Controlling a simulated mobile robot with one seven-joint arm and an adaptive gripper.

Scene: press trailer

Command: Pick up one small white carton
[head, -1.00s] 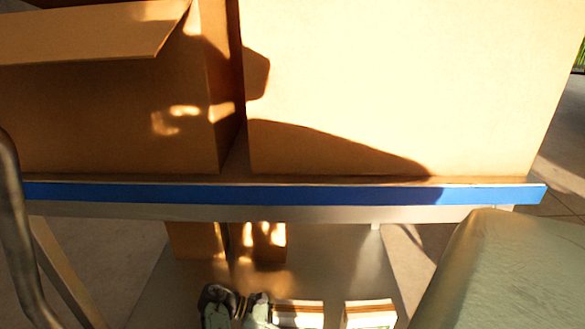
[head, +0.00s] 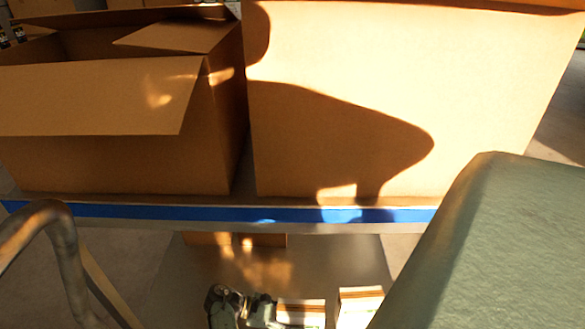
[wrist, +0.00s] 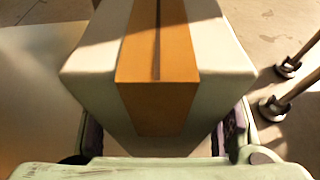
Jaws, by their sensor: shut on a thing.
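In the wrist view a white carton (wrist: 215,55) with a brown tape-like stripe fills the space between the fingers of my gripper (wrist: 165,138). The fingers lie along its two sides, shut on it. In the head view the dark grey-green parts of my gripper (head: 240,306) show low, cut by the bottom edge. Just right of them is a small white carton (head: 300,315) with a brown stripe, partly cut off. A second small white carton (head: 359,307) stands further right, a gap apart. I cannot tell from the head view whether the nearer one is the held one.
Above is a table with a blue front edge (head: 240,213), bearing an open brown box (head: 110,165) and a large tan box (head: 340,60). A lower grey surface (head: 330,260) lies under it. Metal legs with round feet (wrist: 272,108) stand at right in the wrist view.

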